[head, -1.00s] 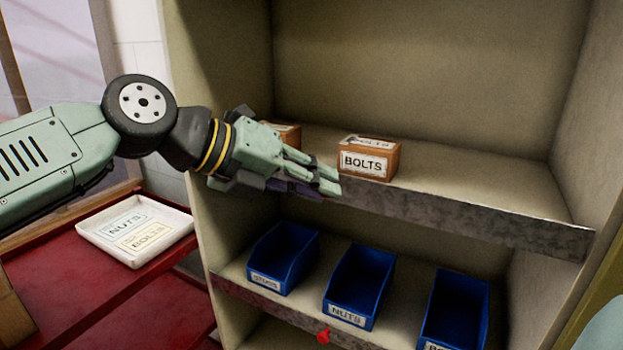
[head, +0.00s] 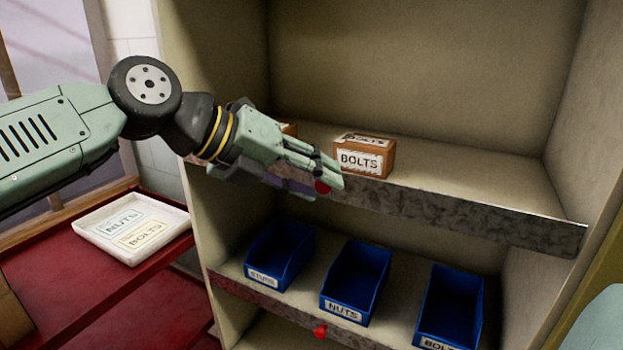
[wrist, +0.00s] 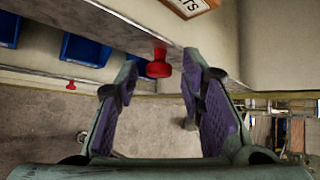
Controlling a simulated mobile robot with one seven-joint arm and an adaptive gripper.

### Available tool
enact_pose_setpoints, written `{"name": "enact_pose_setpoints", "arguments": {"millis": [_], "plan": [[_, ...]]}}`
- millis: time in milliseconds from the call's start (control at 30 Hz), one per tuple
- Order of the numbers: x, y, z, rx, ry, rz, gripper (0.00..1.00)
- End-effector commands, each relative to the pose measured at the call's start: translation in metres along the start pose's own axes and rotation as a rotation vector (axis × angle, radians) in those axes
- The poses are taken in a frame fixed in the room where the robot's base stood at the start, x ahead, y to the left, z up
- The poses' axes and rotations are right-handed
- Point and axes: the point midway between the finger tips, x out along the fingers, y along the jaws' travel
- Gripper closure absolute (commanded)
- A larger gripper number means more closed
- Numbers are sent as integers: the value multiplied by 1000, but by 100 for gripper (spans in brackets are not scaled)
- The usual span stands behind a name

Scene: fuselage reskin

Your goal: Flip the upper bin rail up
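The upper bin rail (head: 450,212) is a long grey metal strip along the front of the upper shelf. It hangs down from the shelf edge, and its left part is hidden behind my gripper. A red knob (head: 322,187) sticks out from the rail at my fingertips. My gripper (head: 326,186) is open at the rail's front, left of the middle. In the wrist view the red knob (wrist: 158,65) shows in the gap between the two purple-padded fingers (wrist: 161,75), near their tips. I see no clear contact between fingers and knob.
A BOLTS box (head: 365,156) stands on the upper shelf just behind the rail; another box is mostly hidden by my gripper. Blue bins (head: 355,283) stand on the lower shelf, whose rail has its own red knob (head: 320,330). A white tray (head: 95,243) lies on a red surface at left.

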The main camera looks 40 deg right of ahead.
Motion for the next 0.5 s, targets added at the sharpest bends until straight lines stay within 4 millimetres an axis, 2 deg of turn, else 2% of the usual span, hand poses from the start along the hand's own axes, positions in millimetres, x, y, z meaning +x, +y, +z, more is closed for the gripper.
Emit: {"name": "enact_pose_setpoints", "arguments": {"millis": [333, 500], "plan": [[-2, 1, 0, -1, 0, 0, 60], [-22, 1, 1, -2, -3, 0, 60]]}}
